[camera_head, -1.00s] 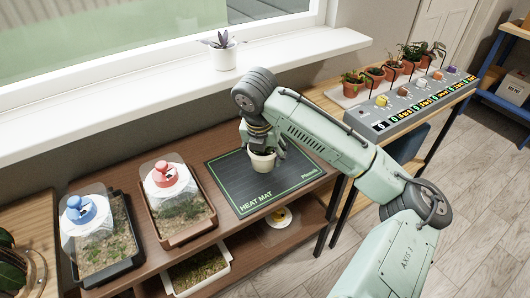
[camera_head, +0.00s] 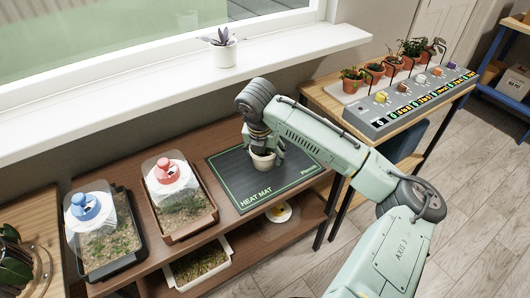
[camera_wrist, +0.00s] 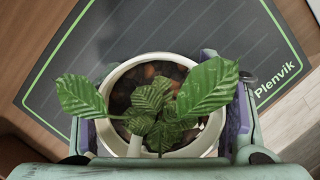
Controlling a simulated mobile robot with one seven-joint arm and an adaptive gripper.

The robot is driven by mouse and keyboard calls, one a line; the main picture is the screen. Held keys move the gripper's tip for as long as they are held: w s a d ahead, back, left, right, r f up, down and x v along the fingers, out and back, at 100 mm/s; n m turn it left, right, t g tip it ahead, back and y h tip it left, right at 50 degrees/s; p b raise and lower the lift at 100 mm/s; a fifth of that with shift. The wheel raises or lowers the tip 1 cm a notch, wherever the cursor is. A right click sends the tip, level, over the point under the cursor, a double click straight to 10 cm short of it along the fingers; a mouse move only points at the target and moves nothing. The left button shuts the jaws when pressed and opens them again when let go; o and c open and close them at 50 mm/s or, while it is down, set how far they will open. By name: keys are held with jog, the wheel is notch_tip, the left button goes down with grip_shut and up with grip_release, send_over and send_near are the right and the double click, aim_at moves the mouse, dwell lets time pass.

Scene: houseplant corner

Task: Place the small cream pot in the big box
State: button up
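The small cream pot (camera_head: 263,161) holds a leafy green plant and stands upright on the dark heat mat (camera_head: 290,185). In the wrist view, the pot (camera_wrist: 110,84) fills the middle, with its leaves spreading over the rim. My gripper (camera_head: 264,146) is down over the pot, with its fingers on either side, just outside the rim. The fingers look spread apart; leaves and rim hide any contact lower down. A pale box (camera_head: 514,88) with dark print sits on a blue-framed shelf at the far right; I cannot tell if this is the big box.
Two seed trays with clear lids, one with a blue knob (camera_head: 84,207) and one with a red knob (camera_head: 166,171), stand left of the mat. A grey control panel (camera_head: 425,100) and several potted plants occupy the right table. A white pot (camera_head: 223,54) stands on the windowsill.

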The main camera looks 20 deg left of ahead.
jog(key=o, duration=0.4)
jog(key=shift+r, duration=0.1)
